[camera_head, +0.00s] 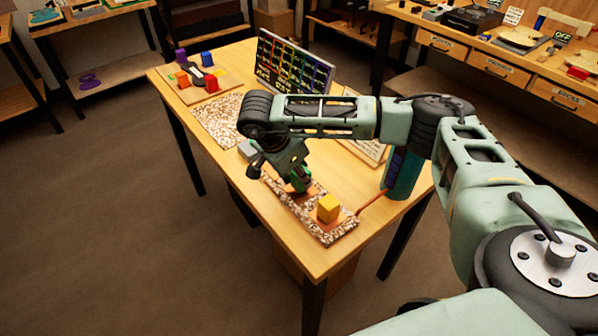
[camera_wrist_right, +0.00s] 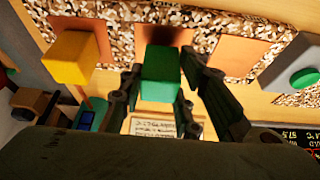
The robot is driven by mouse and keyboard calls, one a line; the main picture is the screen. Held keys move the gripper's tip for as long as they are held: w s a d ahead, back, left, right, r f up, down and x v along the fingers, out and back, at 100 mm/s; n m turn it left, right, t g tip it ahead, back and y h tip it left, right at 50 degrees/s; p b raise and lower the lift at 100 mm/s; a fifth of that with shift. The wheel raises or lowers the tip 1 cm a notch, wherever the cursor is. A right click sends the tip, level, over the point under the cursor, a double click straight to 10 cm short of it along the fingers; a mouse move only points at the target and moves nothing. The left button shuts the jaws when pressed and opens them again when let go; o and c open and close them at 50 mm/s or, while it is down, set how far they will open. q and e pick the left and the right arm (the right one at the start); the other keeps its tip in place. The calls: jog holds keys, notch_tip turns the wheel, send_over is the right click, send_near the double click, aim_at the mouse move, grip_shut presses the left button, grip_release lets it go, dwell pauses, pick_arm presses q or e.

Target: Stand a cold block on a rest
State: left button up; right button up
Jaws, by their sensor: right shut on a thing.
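My right gripper (camera_head: 292,178) reaches down over the speckled strip (camera_head: 340,236) on the wooden table. It is shut on a green block, which shows between the fingers in the wrist view (camera_wrist_right: 161,68). The green block is over or near the middle orange pad (camera_wrist_right: 165,34); I cannot tell whether it touches it. A yellow block (camera_head: 327,207) stands on another orange pad of the strip, and it also shows at the left of the wrist view (camera_wrist_right: 72,55). A third orange pad (camera_wrist_right: 247,52) is bare. My left gripper is not in view.
A grey thing with a green disc (camera_wrist_right: 305,78) is at the strip's right in the wrist view. A dark and teal cylinder (camera_head: 405,172) stands near the table's right edge.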

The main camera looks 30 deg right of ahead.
jog(key=shift+f+b, duration=0.5)
jog(key=shift+f, duration=0.25)
jog(key=o, duration=1.2)
jog(key=v, duration=1.2)
jog(key=shift+r, duration=0.1)
